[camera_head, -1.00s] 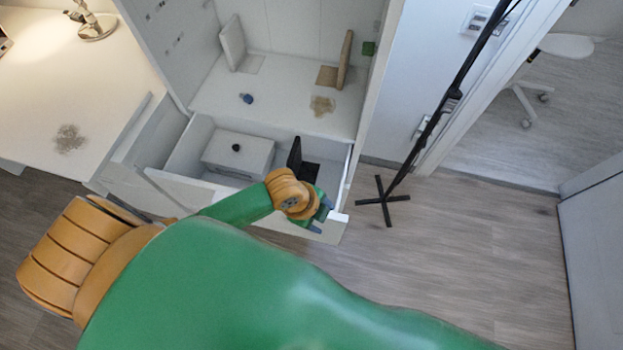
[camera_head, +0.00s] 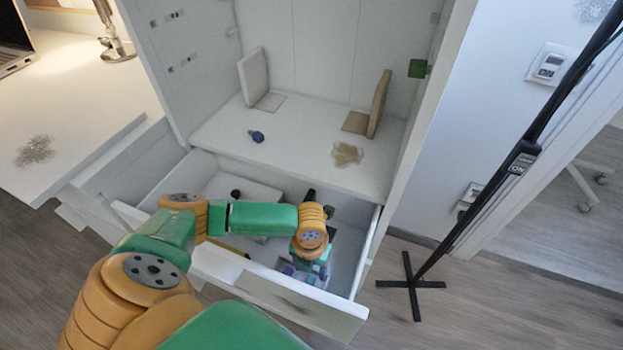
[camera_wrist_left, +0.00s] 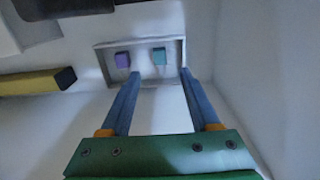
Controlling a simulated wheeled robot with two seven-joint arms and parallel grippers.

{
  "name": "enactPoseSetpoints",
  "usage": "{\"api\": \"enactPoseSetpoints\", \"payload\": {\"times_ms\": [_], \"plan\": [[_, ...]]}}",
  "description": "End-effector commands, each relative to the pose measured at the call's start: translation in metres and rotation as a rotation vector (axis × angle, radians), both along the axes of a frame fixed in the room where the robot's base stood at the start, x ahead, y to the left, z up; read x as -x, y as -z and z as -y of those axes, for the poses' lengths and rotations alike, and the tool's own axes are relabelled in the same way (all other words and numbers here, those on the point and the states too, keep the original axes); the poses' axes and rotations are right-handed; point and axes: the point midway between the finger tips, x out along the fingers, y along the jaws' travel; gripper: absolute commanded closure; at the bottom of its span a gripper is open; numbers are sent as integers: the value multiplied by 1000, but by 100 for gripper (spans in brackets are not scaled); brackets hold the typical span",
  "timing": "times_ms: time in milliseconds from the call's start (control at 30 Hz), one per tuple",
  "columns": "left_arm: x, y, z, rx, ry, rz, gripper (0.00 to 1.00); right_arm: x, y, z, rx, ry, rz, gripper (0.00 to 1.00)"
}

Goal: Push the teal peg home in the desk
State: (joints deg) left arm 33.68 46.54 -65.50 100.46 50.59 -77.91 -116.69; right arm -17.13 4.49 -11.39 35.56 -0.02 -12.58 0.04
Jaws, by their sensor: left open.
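The teal peg (camera_wrist_left: 159,56) stands in a shallow grey rimmed holder (camera_wrist_left: 102,66) inside the open desk drawer, beside a purple peg (camera_wrist_left: 122,60). How deep it sits I cannot tell. My left gripper (camera_wrist_left: 160,73) is open and empty. Its two blue fingers point at the holder, with the teal peg between and beyond their tips in the wrist view. Contact is not clear. In the head view my left gripper (camera_head: 310,270) is low inside the right part of the drawer (camera_head: 344,266), and partly hides the holder. My right gripper is not in view.
A yellow bar (camera_wrist_left: 38,82) lies left of the holder. A white box with a dark knob (camera_head: 236,193) is in the drawer's left part. A black stand (camera_head: 410,285) is on the floor at right.

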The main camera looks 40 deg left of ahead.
Motion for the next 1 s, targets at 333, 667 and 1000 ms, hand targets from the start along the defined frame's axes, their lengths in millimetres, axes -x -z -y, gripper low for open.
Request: {"api": "enactPoseSetpoints", "payload": {"times_ms": [333, 667, 1000], "plan": [[-2, 62, -1, 0, -2, -2, 38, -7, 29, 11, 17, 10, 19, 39], [-3, 72, -1, 0, 0, 1, 38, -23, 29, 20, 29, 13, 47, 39], [-3, 72, -1, 0, 0, 1, 100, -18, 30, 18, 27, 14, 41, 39]]}}
